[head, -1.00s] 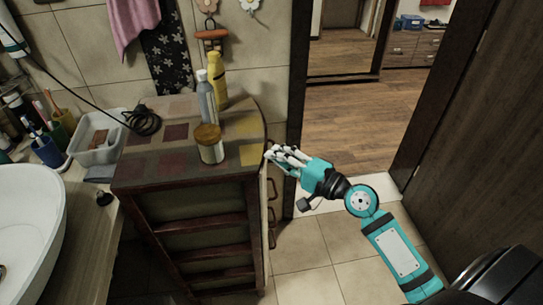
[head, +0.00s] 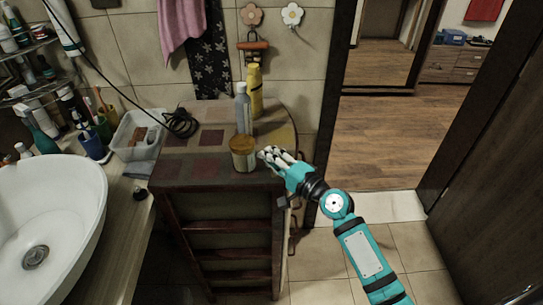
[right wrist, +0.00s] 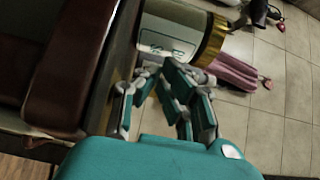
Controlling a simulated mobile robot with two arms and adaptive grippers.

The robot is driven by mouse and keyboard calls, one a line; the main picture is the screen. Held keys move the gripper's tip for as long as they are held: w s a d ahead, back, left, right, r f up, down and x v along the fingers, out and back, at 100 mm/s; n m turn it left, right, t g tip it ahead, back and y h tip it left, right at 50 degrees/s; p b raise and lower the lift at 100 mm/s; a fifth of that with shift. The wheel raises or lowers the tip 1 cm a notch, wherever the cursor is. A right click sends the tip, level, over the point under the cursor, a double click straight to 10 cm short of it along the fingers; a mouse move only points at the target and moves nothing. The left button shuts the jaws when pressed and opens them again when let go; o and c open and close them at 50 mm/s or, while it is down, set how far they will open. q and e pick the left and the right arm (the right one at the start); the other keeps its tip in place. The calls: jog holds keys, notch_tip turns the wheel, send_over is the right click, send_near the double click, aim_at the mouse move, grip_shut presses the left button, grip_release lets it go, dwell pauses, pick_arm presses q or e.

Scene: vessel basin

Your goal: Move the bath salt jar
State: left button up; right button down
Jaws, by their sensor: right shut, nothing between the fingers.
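The bath salt jar (head: 243,158), a short pale jar with a golden-brown lid, stands upright near the front right edge of the cabinet top (head: 190,168). In the right wrist view the jar (right wrist: 168,38) shows sideways just beyond my fingers, with its gold lid to the right and a label on its side. My right gripper (head: 267,155) is just right of the jar, at the cabinet's right edge. It is shut and empty; whether a fingertip touches the jar I cannot tell. My left gripper is not in view.
A grey bottle (head: 242,110) and a yellow bottle (head: 255,92) stand behind the jar. A clear bin (head: 137,140), a black coiled cable (head: 181,123) and a white basin (head: 60,205) are to the left. Open floor lies to the right.

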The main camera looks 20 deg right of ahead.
aim_at(252, 160)
jog(key=shift+a, duration=0.1)
jog(key=a, duration=0.1)
jog(key=w+a+p, duration=0.1)
jog(key=a, duration=0.3)
jog(key=shift+w+r+p, duration=0.25)
jog(key=shift+w+p, duration=0.1)
jog(key=shift+p, duration=0.05)
jog(key=w+a, duration=0.1)
jog(key=a, duration=0.2)
jog(key=w+a, duration=0.1)
jog(key=a, duration=0.2)
jog(key=w+a+p, duration=0.1)
jog(key=a, duration=0.2)
jog(key=shift+a+f, duration=0.15)
jog(key=shift+f, duration=0.1)
